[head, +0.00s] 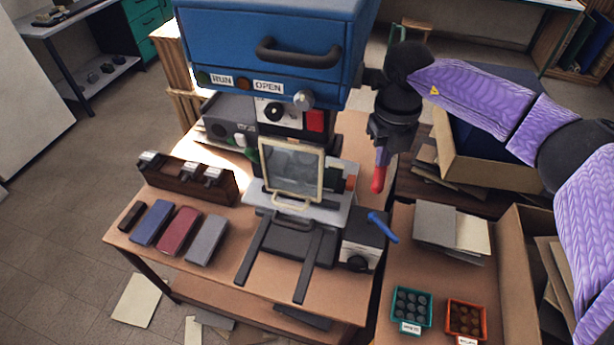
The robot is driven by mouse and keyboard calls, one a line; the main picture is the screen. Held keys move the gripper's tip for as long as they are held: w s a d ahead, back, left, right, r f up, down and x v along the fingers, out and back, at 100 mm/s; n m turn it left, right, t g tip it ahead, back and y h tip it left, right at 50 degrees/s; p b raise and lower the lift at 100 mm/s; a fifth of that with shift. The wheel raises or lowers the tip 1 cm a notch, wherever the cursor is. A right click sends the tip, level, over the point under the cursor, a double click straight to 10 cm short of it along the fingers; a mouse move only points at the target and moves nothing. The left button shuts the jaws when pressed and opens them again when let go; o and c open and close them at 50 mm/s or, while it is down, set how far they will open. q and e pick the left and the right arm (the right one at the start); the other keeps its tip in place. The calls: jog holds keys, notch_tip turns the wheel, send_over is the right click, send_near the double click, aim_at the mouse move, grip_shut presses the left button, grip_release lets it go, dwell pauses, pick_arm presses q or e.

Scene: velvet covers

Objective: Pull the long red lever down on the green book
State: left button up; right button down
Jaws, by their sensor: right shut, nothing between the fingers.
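The long red lever (378,178) hangs at the right side of the blue press machine (262,50), with its red end pointing down. My right gripper (388,140) is shut and empty, just above the red end; I cannot tell whether it touches the lever. A cream-framed plate (291,169) stands tilted under the press head, above a grey bed with two dark rails. I cannot make out a green book; the plate may hide part of the bed. My left gripper is out of view.
Blue, red and grey blocks (179,231) lie at the table's left, before a dark wooden rack (187,181). A blue-handled lever (382,227) sticks out at the right. Small teal (411,309) and orange (466,318) trays and a cardboard box (486,172) are further right.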

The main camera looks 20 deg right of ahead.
jog(key=shift+s+f, duration=0.1)
jog(key=shift+f, duration=0.05)
notch_tip(320, 180, up, 21)
jog(key=w+p, duration=0.1)
jog(key=p, duration=1.6)
jog(key=shift+d, duration=0.35)
jog(key=shift+w, duration=0.15)
